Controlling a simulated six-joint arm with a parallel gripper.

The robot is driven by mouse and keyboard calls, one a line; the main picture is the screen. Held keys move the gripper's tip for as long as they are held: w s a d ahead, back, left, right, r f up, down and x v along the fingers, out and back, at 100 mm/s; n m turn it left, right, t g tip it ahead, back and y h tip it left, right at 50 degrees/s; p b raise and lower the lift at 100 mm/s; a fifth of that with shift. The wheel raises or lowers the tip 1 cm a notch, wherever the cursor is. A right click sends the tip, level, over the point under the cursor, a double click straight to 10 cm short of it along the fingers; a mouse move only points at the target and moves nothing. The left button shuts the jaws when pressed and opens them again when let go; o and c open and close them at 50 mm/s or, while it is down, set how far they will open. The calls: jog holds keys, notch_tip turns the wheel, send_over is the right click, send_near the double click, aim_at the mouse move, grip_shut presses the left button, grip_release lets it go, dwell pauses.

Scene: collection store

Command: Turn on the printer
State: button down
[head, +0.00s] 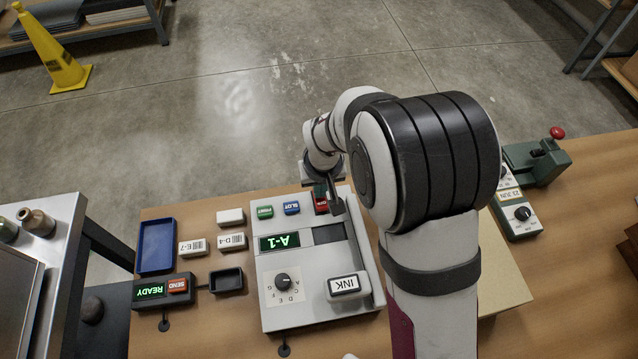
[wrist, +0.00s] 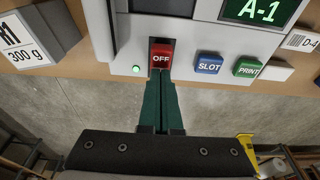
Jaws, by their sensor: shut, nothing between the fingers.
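The printer (head: 300,316) is a light grey box on the wooden table, with a lit display reading A-1 (head: 285,241), a dial (head: 283,281) and a white INK block (head: 346,286). Its far edge carries a green PRINT button (wrist: 249,67), a blue SLOT button (wrist: 208,63) and a red switch marked OFF (wrist: 161,56). A small green lamp (wrist: 136,68) beside the switch is lit. My gripper (wrist: 161,82) is shut and empty, its green fingertips right at the near side of the red switch in the wrist view. I cannot tell whether they touch it.
Left of the printer are a blue tray (head: 157,245), labelled white blocks (head: 192,247), a black tray (head: 227,281) and a READY/SEND box (head: 165,291). A green device with a red knob (head: 540,163) stands at right. A 300 g block (wrist: 35,35) shows in the wrist view.

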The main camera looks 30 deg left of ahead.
notch_tip(320, 180, up, 14)
jog(key=w+a, duration=0.1)
jog(key=a, duration=0.1)
jog(key=shift+w, duration=0.4)
jog(key=shift+f, duration=0.15)
